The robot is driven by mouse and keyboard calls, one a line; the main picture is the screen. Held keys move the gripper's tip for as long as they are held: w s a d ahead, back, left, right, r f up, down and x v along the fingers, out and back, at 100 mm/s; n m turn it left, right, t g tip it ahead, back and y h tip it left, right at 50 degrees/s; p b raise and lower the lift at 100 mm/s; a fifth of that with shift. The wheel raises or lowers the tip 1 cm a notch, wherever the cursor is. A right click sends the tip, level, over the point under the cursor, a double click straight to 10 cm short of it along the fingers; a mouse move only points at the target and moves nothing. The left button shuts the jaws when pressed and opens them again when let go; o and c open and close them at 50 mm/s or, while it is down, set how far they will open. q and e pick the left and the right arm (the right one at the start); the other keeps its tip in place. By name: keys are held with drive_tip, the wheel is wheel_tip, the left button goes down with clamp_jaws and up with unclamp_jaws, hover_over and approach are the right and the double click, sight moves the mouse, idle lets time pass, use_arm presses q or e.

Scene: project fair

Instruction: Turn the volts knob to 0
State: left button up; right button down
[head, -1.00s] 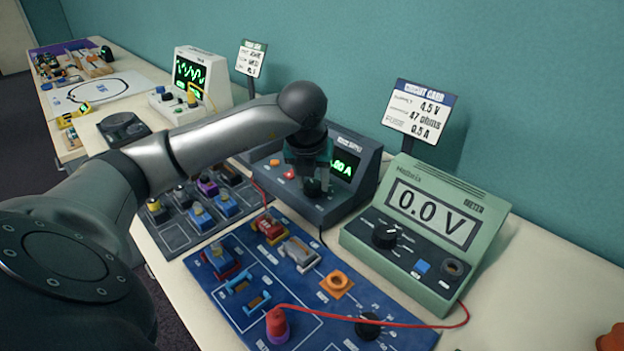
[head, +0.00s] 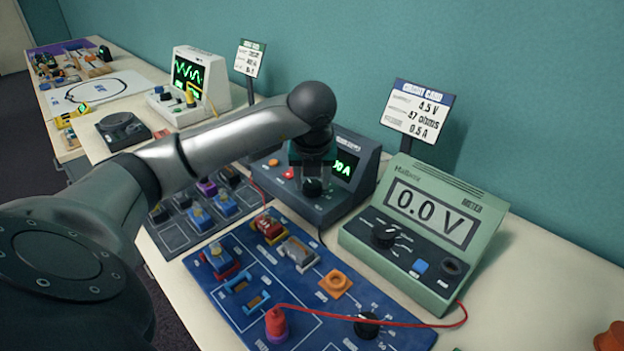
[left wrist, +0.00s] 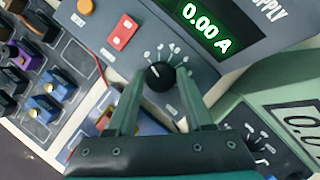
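The dark power supply (head: 335,205) stands at the middle of the table, with a lit green display reading 0.00 A in the left wrist view. Its round black knob (left wrist: 159,77) has pale marks around it; the lettering is too small to read. In the left wrist view, the fingers of my left gripper (left wrist: 160,74) are apart, one on each side of the knob, with little space; I see no clear grip. My right gripper is not in view.
A red button (left wrist: 123,32) and an orange button (left wrist: 85,7) sit beside the knob. The green meter (head: 420,225), reading 0.0 V, stands close on the right. A blue circuit board (head: 310,285) with a red lead lies in front.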

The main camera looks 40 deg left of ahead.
use_arm(q)
drive_tip(key=o, duration=0.3)
drive_tip(key=shift+o, duration=0.2)
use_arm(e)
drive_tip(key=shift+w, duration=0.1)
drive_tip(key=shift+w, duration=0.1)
use_arm(q)
drive_tip(key=shift+r, duration=0.15)
drive_tip(key=shift+s+d+r, duration=0.1)
drive_tip(key=shift+d+r, duration=0.05)
drive_tip(key=shift+r, duration=0.25)
drive_tip(key=p+v, duration=0.4)
drive_tip(key=v, duration=1)
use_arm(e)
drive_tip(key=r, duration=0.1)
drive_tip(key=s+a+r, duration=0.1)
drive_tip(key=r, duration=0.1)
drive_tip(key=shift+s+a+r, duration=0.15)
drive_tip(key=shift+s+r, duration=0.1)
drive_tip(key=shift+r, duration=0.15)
use_arm(q)
drive_tip(key=shift+s, duration=0.1)
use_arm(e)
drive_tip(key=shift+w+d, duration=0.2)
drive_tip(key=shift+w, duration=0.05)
